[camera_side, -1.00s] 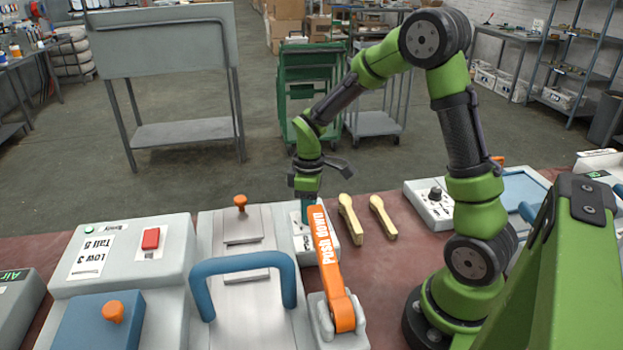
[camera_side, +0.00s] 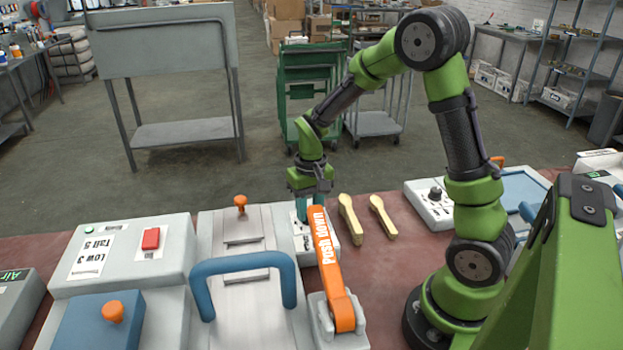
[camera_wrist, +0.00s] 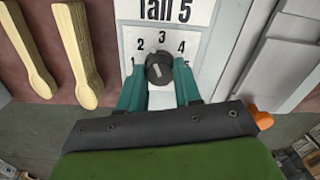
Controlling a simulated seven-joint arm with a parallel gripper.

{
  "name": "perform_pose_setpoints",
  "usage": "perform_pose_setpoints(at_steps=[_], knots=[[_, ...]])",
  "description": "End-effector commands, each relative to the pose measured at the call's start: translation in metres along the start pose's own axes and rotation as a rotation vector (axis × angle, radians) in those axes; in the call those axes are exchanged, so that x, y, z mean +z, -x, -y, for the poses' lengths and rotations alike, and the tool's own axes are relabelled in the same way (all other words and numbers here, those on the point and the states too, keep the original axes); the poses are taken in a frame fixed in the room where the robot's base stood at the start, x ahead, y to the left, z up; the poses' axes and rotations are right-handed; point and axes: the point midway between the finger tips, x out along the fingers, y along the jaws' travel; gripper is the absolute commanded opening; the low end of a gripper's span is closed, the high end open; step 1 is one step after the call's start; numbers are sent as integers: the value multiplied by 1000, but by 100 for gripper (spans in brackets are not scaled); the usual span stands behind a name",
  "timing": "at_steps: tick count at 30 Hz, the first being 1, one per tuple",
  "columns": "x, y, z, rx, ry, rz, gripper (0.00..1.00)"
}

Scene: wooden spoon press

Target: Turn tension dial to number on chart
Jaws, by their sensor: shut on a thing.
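The tension dial (camera_wrist: 158,69) is a dark round knob with a light pointer mark, on a white plate with the numbers 2, 3 and 4 around it. The pointer slants up and left; the exact number it meets is unclear. My gripper (camera_wrist: 160,76) is shut on the dial, one teal finger on each side. In the side view my gripper (camera_side: 301,210) reaches down at the grey dial box (camera_side: 302,243) behind the orange lever, and the dial is hidden. The chart (camera_side: 91,255) on the left machine reads "Low 3, Tall 5". A "Tall 5" label (camera_wrist: 166,11) shows above the dial numbers.
The orange "Push down" lever (camera_side: 335,270) stands close in front of my gripper. Two wooden spoons (camera_side: 349,220) (camera_side: 382,217) lie to its right. A blue handle (camera_side: 243,264) and an orange knob (camera_side: 240,201) are to the left.

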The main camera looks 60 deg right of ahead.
Motion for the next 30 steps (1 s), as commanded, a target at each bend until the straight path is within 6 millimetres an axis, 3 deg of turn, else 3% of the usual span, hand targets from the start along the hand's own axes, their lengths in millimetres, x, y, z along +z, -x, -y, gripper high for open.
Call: perform_pose_setpoints(at_steps=[15,30], knots=[[1,0,0,-1,-356,-8,3],[1,0,0,0,-429,-9,3]])
